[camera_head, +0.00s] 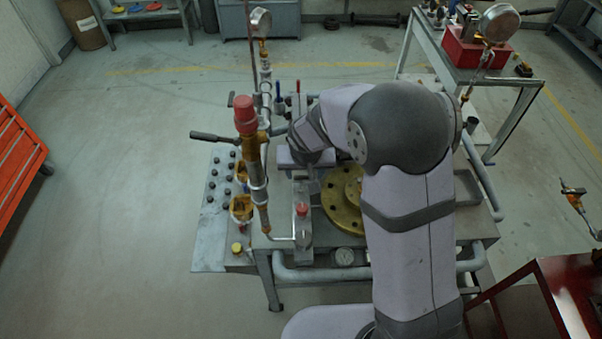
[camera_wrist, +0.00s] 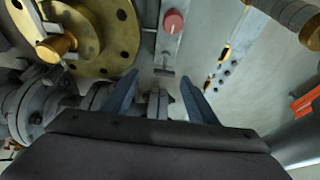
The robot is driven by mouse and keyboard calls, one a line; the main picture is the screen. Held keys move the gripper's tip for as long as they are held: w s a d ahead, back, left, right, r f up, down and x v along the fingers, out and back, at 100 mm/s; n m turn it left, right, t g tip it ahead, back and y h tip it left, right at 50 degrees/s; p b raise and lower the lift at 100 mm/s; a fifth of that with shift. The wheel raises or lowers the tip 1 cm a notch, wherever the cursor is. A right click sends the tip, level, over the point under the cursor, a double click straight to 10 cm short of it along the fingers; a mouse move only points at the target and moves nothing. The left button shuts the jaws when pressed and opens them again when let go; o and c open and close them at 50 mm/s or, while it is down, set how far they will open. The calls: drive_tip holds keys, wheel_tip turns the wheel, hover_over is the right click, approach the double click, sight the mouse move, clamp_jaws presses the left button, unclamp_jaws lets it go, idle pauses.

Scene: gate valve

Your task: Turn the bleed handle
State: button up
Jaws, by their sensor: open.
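My gripper (camera_wrist: 159,76) shows in the wrist view with its two blue-grey fingers spread apart and nothing held between them. A small dark T-shaped bar (camera_wrist: 164,71) lies between the fingertips in that view, on a narrow grey block (camera_wrist: 170,45). It may be the bleed handle; I cannot tell for certain. A round red knob (camera_wrist: 174,21) is on the same block, beyond the bar. In the head view the red knob (camera_head: 302,209) is on the grey block left of the brass flange. My arm partly covers the bench there, and the fingertips are hard to make out.
A brass flange (camera_wrist: 100,35) with bolt holes is close to the left finger. In the head view a tall pipe with a red cap (camera_head: 245,110) and a dark lever (camera_head: 214,137) stands left of my wrist. A gauge (camera_head: 345,256) is at the bench front.

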sight(301, 177)
drive_tip(key=shift+w+a+p+x, duration=0.1)
drive_tip(key=shift+a+p+x, duration=0.05)
drive_tip(key=shift+x, duration=1.15)
drive_tip(key=shift+w+a+p+x, duration=0.1)
drive_tip(key=shift+a+p+x, duration=0.1)
drive_tip(key=shift+x, duration=1.05)
drive_tip(key=shift+w+a+p+x, duration=0.1)
drive_tip(key=shift+a+x, duration=0.05)
drive_tip(key=shift+x, duration=1.15)
drive_tip(key=shift+r, duration=0.1)
drive_tip(key=shift+c, duration=0.7)
drive_tip(key=c, duration=0.9)
